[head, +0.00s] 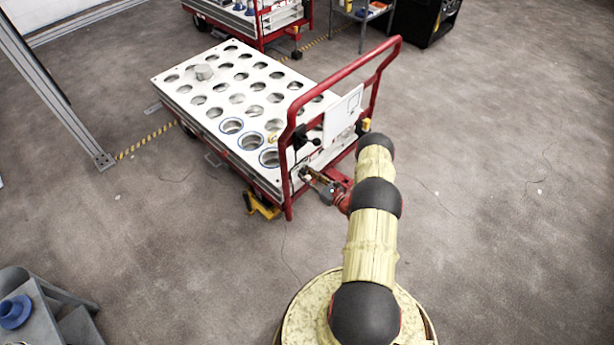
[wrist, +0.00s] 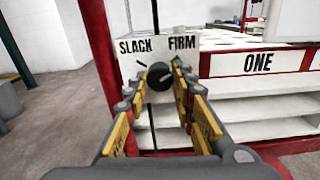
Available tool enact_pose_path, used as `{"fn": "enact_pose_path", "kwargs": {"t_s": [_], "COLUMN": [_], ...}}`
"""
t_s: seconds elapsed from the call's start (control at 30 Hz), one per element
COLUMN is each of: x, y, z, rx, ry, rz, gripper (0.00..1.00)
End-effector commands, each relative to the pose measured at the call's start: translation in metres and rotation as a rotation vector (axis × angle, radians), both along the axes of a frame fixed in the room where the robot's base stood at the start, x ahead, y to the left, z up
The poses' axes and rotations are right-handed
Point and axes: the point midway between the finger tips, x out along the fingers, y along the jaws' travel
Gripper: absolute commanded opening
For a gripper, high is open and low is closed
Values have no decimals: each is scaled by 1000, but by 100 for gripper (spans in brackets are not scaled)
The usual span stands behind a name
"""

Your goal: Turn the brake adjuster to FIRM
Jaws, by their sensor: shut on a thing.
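The brake adjuster is a round black knob (wrist: 159,75) on a pale plate (wrist: 187,56) on the red-framed cart. The plate reads SLACK at upper left and FIRM at upper right. A short dark line shows at the knob's upper left, towards SLACK; I cannot tell if it belongs to the knob or plate. My gripper (wrist: 160,80) is shut on the knob, one yellow-backed finger on each side; the right finger covers part of its right edge. In the head view my gripper (head: 312,178) reaches the cart's near end, and the knob is too small to make out.
The cart (head: 170,88) has a white top with several round holes and a red push handle (head: 345,73). A panel marked ONE (wrist: 258,63) is right of the plate. A grey stand with a blue piece (head: 15,311) is at lower left.

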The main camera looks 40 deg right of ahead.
Motion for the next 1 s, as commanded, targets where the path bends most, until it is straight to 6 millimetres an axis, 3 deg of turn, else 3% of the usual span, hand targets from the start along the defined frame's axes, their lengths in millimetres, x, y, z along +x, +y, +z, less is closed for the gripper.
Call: {"fn": "enact_pose_path", "kwargs": {"t_s": [0.3, 0.33, 0.63, 1.0], "x": [0, 0, 0, -4], "y": [0, 0, 0, -1], "z": [0, 0, 0, 0], "rx": [32, 32, 32, 32], "ry": [3, 3, 3, 3], "rz": [0, 0, 0, -2], "gripper": [0, 26, 43, 44]}}
